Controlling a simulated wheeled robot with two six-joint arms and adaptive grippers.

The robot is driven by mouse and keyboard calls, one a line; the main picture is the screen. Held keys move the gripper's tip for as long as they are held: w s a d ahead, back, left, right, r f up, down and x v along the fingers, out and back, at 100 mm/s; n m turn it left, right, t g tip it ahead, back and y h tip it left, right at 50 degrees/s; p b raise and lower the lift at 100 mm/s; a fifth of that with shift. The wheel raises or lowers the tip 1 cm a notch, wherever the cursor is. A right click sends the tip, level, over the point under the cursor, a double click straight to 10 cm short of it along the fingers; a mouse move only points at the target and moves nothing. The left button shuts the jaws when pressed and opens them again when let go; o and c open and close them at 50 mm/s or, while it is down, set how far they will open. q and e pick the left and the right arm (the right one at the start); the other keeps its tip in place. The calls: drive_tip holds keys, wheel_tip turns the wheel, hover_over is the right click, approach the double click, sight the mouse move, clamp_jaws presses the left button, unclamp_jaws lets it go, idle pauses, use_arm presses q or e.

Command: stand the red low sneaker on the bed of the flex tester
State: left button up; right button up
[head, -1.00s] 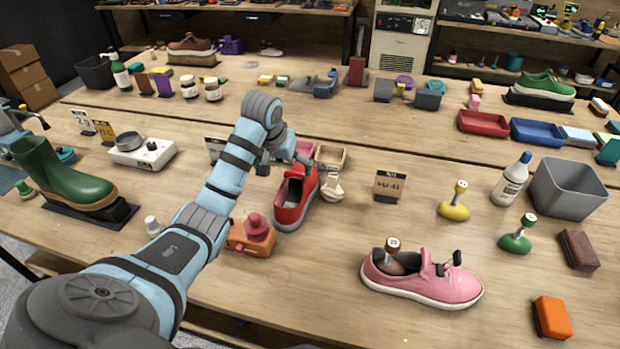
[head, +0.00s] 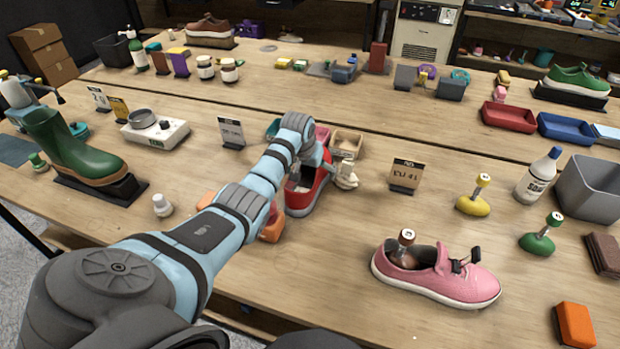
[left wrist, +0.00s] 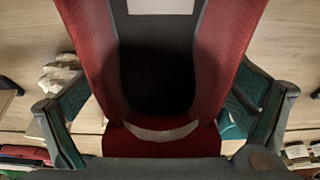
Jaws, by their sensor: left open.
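The red low sneaker (head: 303,200) stands on the table near the middle in the head view, partly covered by my left arm. In the left wrist view the sneaker (left wrist: 225,50) fills the middle, with its dark opening facing the camera. My left gripper (left wrist: 160,95) is open, with one teal-padded finger on each side of the shoe. I cannot tell whether the pads touch it. In the head view the fingers are mostly hidden behind the wrist. A grey-and-blue device (head: 343,73) stands at the back; I cannot tell whether it is the flex tester. My right gripper is not in view.
A white crumpled item (head: 346,176) and a wooden tray (head: 347,144) sit close beside the sneaker. An orange device (head: 272,228) is partly behind my arm. A pink sneaker (head: 440,278) stands at front right. A card stand (head: 405,175) is to the right.

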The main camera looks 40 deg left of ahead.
use_arm(q)
drive_tip(key=shift+s+r, duration=0.1)
drive_tip(key=shift+r, duration=0.05)
drive_tip(key=shift+c, duration=1.2)
drive_tip(key=c, duration=1.4)
